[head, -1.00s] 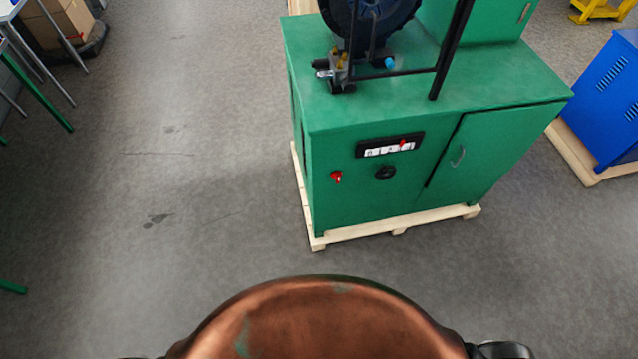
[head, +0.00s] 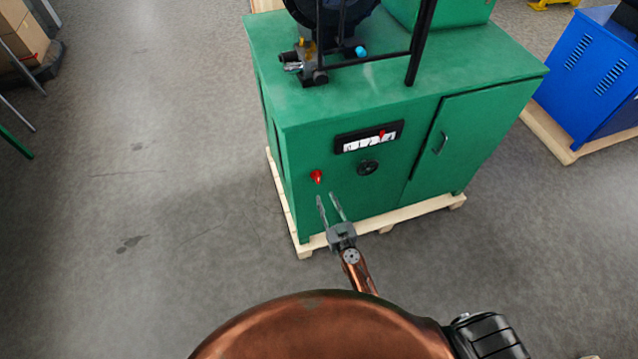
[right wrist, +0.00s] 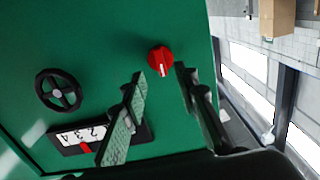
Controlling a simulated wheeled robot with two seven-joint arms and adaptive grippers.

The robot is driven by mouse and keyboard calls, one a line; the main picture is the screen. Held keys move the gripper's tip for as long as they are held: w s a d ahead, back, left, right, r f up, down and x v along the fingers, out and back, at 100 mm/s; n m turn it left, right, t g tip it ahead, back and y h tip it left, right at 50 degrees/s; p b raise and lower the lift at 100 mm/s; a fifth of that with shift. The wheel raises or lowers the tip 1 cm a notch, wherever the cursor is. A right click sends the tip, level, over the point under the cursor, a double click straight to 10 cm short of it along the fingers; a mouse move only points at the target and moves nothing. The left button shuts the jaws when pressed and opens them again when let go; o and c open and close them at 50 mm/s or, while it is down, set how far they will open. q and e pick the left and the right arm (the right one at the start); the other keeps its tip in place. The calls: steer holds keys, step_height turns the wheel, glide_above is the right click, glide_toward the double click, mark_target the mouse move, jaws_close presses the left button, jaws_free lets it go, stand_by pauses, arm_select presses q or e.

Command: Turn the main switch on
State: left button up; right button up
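The main switch (head: 317,176) is a small red rotary knob on the front of the green machine cabinet (head: 440,170), low on its left side. In the right wrist view the red switch (right wrist: 161,60) shows a white mark on its face. My right gripper (head: 329,195) is open and empty, its two fingers pointing at the cabinet front just below the switch in the head view. In the right wrist view the fingers (right wrist: 160,72) stand apart, with the switch showing beyond the gap between their tips. They look clear of it. My left gripper is out of view.
A black handwheel (head: 368,167) and a black-framed scale panel with a red pointer (head: 368,137) sit right of the switch. The cabinet stands on a wooden pallet (head: 430,209). A blue cabinet (head: 590,75) is at the right.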

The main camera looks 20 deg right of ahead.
mark_target(319, 179)
steer(key=w, duration=0.2)
steer(key=w+r, duration=0.1)
steer(key=w, duration=0.4)
steer(key=shift+a+r, duration=0.15)
steer(key=shift+r, duration=0.15)
steer(key=shift+w, duration=0.55)
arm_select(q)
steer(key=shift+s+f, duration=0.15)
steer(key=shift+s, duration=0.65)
arm_select(e)
steer(key=shift+w, duration=0.1)
steer(key=shift+c, duration=0.5)
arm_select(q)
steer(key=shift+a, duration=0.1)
arm_select(e)
jaws_close()
